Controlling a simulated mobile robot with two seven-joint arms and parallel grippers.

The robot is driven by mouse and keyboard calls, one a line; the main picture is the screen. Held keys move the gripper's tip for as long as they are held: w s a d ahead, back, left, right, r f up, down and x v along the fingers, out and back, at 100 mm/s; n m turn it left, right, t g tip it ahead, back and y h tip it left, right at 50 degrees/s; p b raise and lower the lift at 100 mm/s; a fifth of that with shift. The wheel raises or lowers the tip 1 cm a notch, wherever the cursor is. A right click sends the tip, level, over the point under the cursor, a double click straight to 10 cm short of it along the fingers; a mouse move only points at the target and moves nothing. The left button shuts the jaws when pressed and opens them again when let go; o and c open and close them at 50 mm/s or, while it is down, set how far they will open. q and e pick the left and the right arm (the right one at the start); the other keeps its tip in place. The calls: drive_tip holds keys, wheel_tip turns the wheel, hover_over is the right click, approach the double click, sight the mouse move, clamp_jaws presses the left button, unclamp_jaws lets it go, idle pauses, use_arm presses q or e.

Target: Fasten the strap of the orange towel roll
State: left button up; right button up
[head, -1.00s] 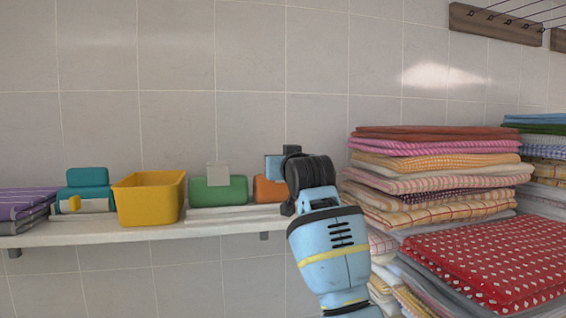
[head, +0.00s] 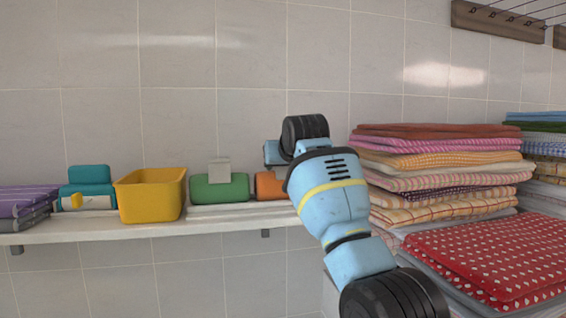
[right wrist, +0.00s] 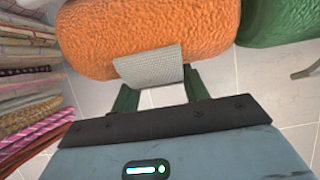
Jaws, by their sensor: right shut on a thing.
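The orange towel roll (head: 268,186) lies on the wall shelf, its right part hidden behind my right arm in the head view. In the right wrist view the orange roll (right wrist: 150,25) fills the top middle. Its light grey strap (right wrist: 148,65) hangs over the roll's side toward me. My right gripper (right wrist: 160,86) is shut on the strap, with its green fingers at the strap's free end. In the head view my right gripper's fingers are hidden behind the wrist. My left gripper is not in view.
A green roll (head: 220,189) with an upright grey strap lies left of the orange one. Further left are a yellow bin (head: 150,196), a teal roll (head: 90,174) and folded purple towels (head: 25,203). Stacked towels (head: 440,165) stand close on the right.

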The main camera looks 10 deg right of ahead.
drive_tip(key=shift+w+f+g, duration=0.1)
drive_tip(key=shift+f+g, duration=0.1)
drive_tip(key=shift+g, duration=0.1)
drive_tip(key=o, duration=1)
drive_tip(key=shift+v, duration=3.9)
drive_tip(key=shift+f, duration=0.1)
